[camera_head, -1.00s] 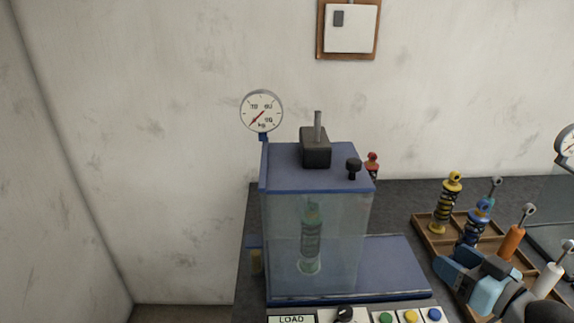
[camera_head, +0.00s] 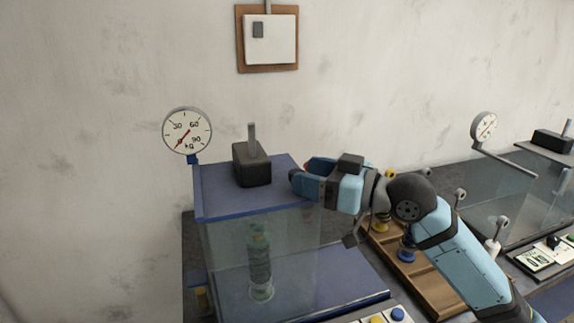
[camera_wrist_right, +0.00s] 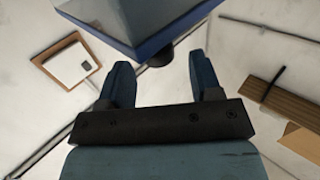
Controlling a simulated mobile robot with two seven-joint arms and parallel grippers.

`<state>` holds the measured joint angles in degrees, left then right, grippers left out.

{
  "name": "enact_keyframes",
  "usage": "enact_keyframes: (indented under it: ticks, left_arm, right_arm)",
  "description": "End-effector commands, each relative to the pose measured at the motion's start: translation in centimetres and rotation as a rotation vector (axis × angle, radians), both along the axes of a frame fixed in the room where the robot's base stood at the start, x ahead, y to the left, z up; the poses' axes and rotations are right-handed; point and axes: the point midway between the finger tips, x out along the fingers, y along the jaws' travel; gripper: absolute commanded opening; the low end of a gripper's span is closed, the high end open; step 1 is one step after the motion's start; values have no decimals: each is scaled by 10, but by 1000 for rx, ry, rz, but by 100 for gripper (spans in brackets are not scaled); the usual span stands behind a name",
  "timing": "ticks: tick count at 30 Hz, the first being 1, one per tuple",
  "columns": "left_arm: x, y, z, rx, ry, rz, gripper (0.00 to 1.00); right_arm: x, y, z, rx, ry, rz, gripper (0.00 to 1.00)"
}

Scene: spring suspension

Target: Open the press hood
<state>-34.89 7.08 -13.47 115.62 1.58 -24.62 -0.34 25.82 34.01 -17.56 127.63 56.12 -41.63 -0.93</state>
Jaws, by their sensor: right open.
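The press hood (camera_head: 262,255) is a clear box with a blue top, standing shut on the press at the left of the head view. A green coil spring (camera_head: 260,262) stands upright inside it. My right gripper (camera_head: 299,173) is at the right edge of the hood's top, open. In the right wrist view my open fingers (camera_wrist_right: 163,72) point at the hood's blue edge (camera_wrist_right: 165,38). A dark knob (camera_wrist_right: 160,60) shows under that edge, between and beyond the fingertips. In the head view my gripper hides the knob. My left gripper is not in view.
A dark block with a rod (camera_head: 252,165) stands on the hood's top. A round gauge (camera_head: 187,131) is behind it. A wooden tray (camera_head: 432,288) with spring units lies under my right arm. A second press with a clear hood (camera_head: 505,195) stands at the right.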

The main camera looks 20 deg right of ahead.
Motion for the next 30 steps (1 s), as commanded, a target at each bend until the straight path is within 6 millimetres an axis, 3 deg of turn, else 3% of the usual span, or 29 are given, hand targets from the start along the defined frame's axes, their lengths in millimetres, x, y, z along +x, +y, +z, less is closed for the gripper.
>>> enact_keyframes:
  ticks: [3,9,20,27,28,30]
  left_arm:
    - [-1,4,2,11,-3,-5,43]
    - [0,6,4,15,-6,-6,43]
    - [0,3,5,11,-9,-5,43]
    - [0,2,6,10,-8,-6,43]
    - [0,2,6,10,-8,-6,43]
    - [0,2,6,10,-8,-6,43]
  right_arm:
    - [15,17,2,4,0,1,58]
    - [30,31,0,1,0,-1,58]
    - [33,35,-1,0,0,-1,58]
    - [33,35,-1,0,0,-1,6]
    - [33,35,-1,0,0,-1,0]
    - [33,35,-1,0,0,-1,0]
